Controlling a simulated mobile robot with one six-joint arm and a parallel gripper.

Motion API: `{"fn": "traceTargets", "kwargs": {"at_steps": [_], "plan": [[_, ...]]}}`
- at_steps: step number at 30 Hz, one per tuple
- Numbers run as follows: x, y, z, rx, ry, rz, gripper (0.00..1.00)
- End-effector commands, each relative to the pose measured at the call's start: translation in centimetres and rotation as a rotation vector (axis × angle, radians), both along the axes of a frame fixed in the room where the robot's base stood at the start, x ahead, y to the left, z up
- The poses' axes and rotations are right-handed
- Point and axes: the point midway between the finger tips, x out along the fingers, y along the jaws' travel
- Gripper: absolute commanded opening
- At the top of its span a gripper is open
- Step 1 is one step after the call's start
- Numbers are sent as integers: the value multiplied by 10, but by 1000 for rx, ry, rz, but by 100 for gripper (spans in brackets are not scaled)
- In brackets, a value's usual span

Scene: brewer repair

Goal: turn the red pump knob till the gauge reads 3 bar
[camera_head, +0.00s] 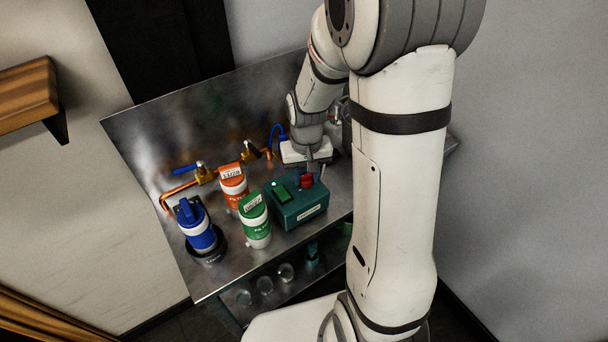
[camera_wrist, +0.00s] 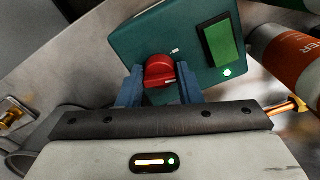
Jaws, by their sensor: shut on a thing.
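The red pump knob (camera_wrist: 160,71) sits on top of the green pump box (camera_wrist: 128,36). My gripper (camera_wrist: 159,84) is shut on the knob, with one blue finger on each side of it in the wrist view. In the head view the knob (camera_head: 306,181) shows just below my gripper (camera_head: 308,172), on the box (camera_head: 302,214). A white tick mark is beside the knob. A green switch (camera_wrist: 218,42) and a small lit lamp (camera_wrist: 227,72) are on the same face. I cannot make out a gauge or its reading in either view.
An orange-and-white canister (camera_head: 233,184), a green-and-white canister (camera_head: 255,222) and a blue-and-white canister (camera_head: 199,234) stand left of the box on the metal bench (camera_head: 185,267). Copper pipes with valves (camera_head: 203,174) run behind them. Several glass jars (camera_head: 265,285) sit on the shelf below.

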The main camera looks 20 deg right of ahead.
Motion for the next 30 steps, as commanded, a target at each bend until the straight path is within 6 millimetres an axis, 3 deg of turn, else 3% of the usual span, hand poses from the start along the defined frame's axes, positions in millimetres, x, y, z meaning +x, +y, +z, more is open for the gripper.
{"fn": "traceTargets", "kwargs": {"at_steps": [8, 17, 30], "plan": [[0, 0, 0, 0, -1, -2, 52], [0, 0, 3, 0, -2, -2, 53], [0, 0, 67, 0, -5, -2, 53]]}}
